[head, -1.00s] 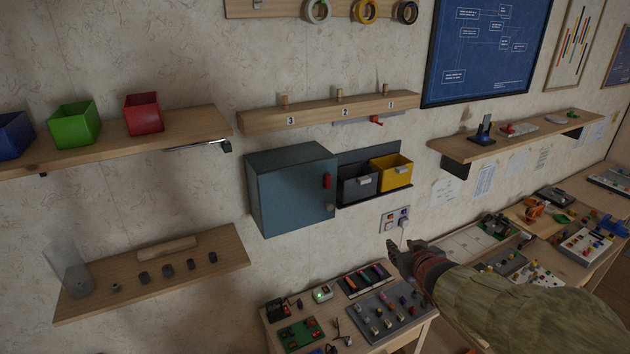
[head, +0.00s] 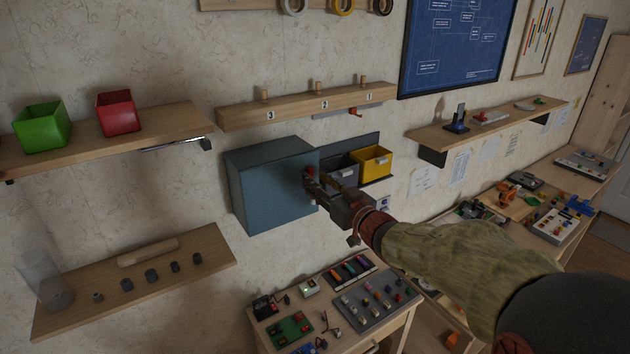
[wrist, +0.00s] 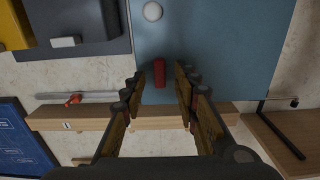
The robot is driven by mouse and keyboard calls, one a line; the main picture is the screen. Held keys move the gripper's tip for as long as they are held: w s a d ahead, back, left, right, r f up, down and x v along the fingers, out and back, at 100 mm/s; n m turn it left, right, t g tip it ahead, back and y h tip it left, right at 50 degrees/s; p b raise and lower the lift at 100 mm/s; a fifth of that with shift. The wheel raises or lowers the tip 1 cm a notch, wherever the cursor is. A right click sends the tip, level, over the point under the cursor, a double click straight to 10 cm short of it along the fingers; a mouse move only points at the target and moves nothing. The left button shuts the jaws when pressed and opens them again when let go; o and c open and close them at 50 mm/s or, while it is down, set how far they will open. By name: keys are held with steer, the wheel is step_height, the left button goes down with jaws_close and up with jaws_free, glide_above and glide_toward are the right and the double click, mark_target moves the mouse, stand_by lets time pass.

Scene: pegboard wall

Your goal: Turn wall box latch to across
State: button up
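The wall box (head: 262,188) is a blue-grey cabinet on the wall, and its front also fills the upper middle of the wrist view (wrist: 215,50). Its red latch (wrist: 160,73) lies lengthwise up and down in the wrist view, between my fingertips. A round white knob (wrist: 153,11) sits beyond the latch on the box front. My gripper (wrist: 160,80) is open, with one finger on each side of the latch and visible gaps on both sides. In the head view my gripper (head: 312,182) is at the box front and mostly hides the latch.
A grey bin (head: 343,172) and a yellow bin (head: 372,162) stand right beside the box. A wooden rail (head: 300,108) with pegs runs above it. A shelf (head: 205,243) with small parts is below left, and a cluttered bench (head: 335,318) is below.

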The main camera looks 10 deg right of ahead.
steer(key=shift+x, duration=0.85)
steer(key=c, duration=0.3)
steer(key=c, duration=0.4)
jaws_close()
